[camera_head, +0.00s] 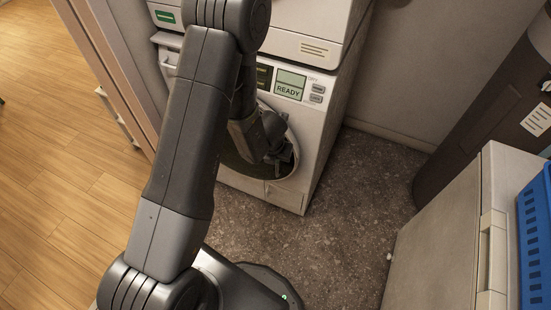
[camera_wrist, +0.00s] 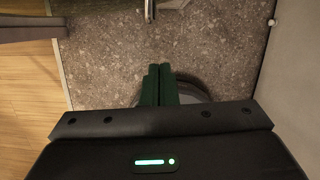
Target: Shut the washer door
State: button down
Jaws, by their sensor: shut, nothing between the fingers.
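The washer (camera_head: 314,125) is the white lower unit of a stack, with a lit panel reading READY. Its round front (camera_head: 237,165), dark inside a pale rim, is partly hidden behind my arm. I cannot make out the door as a separate panel or tell how far it stands open. My gripper (camera_head: 284,156) is in front of the right part of this round front; I cannot tell whether it touches. In the wrist view my gripper (camera_wrist: 160,72) points over the speckled floor, its dark green fingers together with nothing between them.
Another white unit (camera_head: 300,45) sits above the washer. At the right are a pale cabinet (camera_head: 440,240), a blue basket (camera_head: 537,240) and a dark cylindrical bin (camera_head: 480,115). Speckled floor (camera_head: 350,200) is clear between washer and cabinet. Wooden floor (camera_head: 50,150) lies at left.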

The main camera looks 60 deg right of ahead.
jog(key=p+v, duration=0.4)
jog(key=v, duration=0.3)
jog(key=shift+r+p, duration=0.35)
jog(key=shift+s, duration=0.1)
